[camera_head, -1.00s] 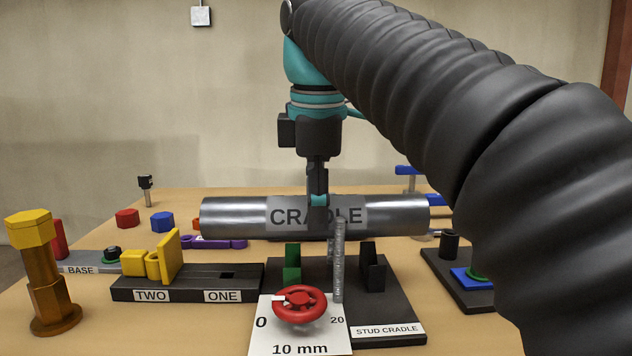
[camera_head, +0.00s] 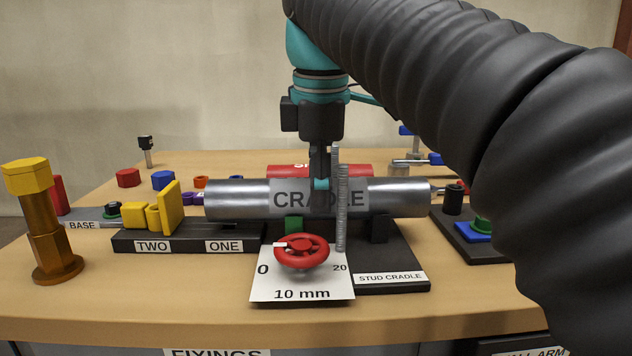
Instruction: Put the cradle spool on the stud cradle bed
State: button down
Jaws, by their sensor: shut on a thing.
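The cradle spool (camera_head: 240,199) is a long silver cylinder with a grey CRADLE label, lying level across the middle of the view. My gripper (camera_head: 321,184) points down and is shut on it near its middle, at the label. The stud cradle (camera_head: 400,263) is a dark plate with a green block (camera_head: 294,224) and a black block (camera_head: 379,229) on it. The spool is over these blocks and hides their tops. I cannot tell whether it rests on them.
A red handwheel (camera_head: 301,250) stands on a 10 mm scale card in front of the cradle. A black block marked TWO and ONE (camera_head: 185,239) is at left, with yellow parts. A bronze post (camera_head: 46,230) stands far left. A red cylinder (camera_head: 350,170) lies behind the spool.

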jog(key=shift+f, duration=0.1)
dwell(0.7)
jog(key=c, duration=0.6)
grip_release()
jog(key=shift+c, duration=0.2)
jog(key=o, duration=0.6)
jog(key=shift+c, duration=0.2)
jog(key=shift+f, duration=0.1)
jog(key=shift+s+r+p, duration=0.15)
jog(key=shift+r+p, duration=0.45)
jog(key=shift+r, duration=0.1)
jog(key=shift+s+r+p, duration=0.1)
jog(key=shift+r+p, duration=0.5)
jog(key=shift+r, duration=0.1)
jog(key=shift+s+r, duration=0.2)
jog(key=shift+r, duration=0.85)
jog(key=shift+s+r, duration=0.2)
jog(key=shift+r, duration=0.85)
jog(key=shift+s, duration=0.1)
